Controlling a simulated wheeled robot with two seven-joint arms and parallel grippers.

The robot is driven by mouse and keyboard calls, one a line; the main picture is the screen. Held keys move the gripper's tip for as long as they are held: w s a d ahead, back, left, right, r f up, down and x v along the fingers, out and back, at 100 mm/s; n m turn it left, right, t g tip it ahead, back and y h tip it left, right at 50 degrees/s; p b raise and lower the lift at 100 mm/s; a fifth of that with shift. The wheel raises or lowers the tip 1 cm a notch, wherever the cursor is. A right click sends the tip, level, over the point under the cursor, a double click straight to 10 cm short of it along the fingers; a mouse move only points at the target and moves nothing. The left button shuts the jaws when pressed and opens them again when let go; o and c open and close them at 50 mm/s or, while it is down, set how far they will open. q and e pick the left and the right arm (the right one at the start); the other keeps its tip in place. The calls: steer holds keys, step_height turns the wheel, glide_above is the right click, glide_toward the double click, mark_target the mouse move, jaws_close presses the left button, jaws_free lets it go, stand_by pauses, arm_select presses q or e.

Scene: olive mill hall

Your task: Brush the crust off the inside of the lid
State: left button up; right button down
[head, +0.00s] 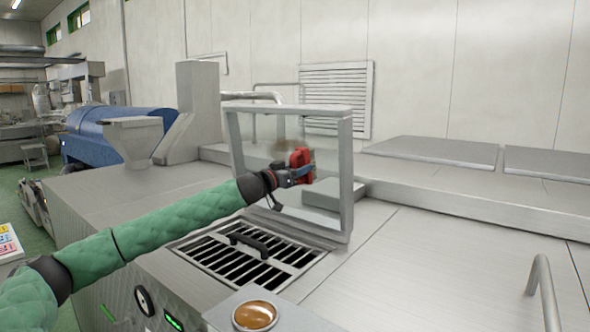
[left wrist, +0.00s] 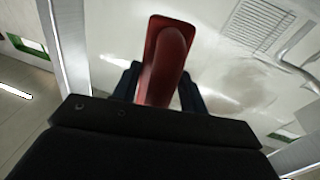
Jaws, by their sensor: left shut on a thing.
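The lid (head: 346,180) stands raised on the steel machine top, a clear pane in a metal frame. A brownish crust smudge (head: 284,146) shows on the pane, just above and left of the brush; in the left wrist view a dull patch (left wrist: 243,80) shows right of the brush. My left gripper (head: 293,176) is shut on a red brush (head: 301,158) in front of the pane. The brush (left wrist: 166,62) also shows between the fingers in the left wrist view. Its bristles are hidden, so I cannot tell whether they touch the pane. My right gripper is not in view.
A slatted grate (head: 205,252) with a dark handle lies below the lid. A round dish of amber liquid (head: 255,315) sits on a block at the front. A metal rail (head: 543,290) rises at right. The steel top between is clear.

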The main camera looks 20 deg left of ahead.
arm_select(q)
steer(key=shift+s+r, duration=0.2)
steer(key=shift+r, duration=1.25)
steer(key=shift+w+a, duration=1.75)
steer(key=shift+a, duration=2.95)
steer(key=shift+w+a, duration=1.7)
steer(key=shift+a, duration=3)
steer(key=s+d+r, duration=0.2)
steer(key=d, duration=0.4)
steer(key=shift+s+d+r, duration=0.15)
steer(key=shift+s+r, duration=0.2)
steer(key=shift+d, duration=0.15)
steer(key=s+d, duration=0.2)
steer(key=d, duration=0.4)
steer(key=shift+s, duration=0.15)
